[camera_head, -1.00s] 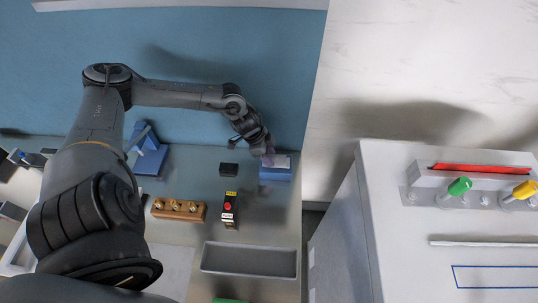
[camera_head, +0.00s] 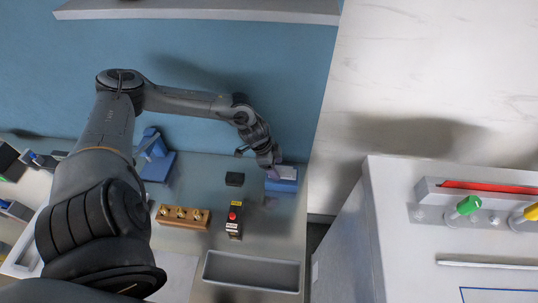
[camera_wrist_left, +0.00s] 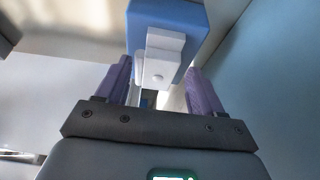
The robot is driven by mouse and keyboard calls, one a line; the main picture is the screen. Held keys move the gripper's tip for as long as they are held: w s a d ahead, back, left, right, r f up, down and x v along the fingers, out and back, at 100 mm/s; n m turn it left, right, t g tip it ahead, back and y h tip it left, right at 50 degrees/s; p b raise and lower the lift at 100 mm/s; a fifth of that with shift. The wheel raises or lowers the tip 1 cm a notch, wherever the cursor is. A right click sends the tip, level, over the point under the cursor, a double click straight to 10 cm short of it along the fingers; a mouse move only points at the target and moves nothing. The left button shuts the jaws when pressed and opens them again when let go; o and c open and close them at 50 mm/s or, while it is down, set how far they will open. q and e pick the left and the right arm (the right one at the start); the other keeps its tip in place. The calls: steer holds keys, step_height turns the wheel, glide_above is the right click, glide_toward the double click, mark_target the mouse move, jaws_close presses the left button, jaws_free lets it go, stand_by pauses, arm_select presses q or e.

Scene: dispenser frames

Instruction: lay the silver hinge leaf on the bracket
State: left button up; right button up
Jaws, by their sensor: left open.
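A blue block (camera_head: 282,185), which looks like the bracket, stands near the right end of the bench. The silver hinge leaf (camera_head: 287,172) lies on its top. In the left wrist view the pale leaf (camera_wrist_left: 163,62) lies against the blue block (camera_wrist_left: 197,20), its near end between my purple fingers. My left gripper (camera_wrist_left: 160,72) is open, with one finger on each side of the leaf and gaps showing. In the head view this gripper (camera_head: 273,168) is at the left side of the block's top and hides part of it. My right gripper is not in view.
A small black block (camera_head: 235,179) lies left of the blue one. Nearer are a black box with a red button (camera_head: 235,216), a wooden holder with brass pieces (camera_head: 183,217) and a grey tray (camera_head: 251,271). A blue stand (camera_head: 157,163) is further left. A white cabinet (camera_head: 400,200) is at right.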

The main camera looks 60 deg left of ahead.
arm_select(q)
steer(key=p+v, duration=0.2)
steer(key=v, duration=0.9)
steer(key=w+d+f+m+t+h, duration=0.1)
steer(key=w+d+f+t, duration=0.15)
steer(key=d, duration=1.05)
steer(key=w+d+f+t, duration=0.15)
steer(key=d+f, duration=0.25)
steer(key=d, duration=1)
steer(key=s+f+n+g+y, duration=0.1)
steer(key=s+n+g+y, duration=0.2)
steer(key=s, duration=1)
steer(key=n+g, duration=0.1)
steer(key=n, duration=0.1)
steer(key=shift+d+n, duration=0.3)
steer(key=shift+d, duration=0.05)
step_height(320, 180, up, 17)
steer(key=p, duration=1.6)
steer(key=shift+f, duration=0.15)
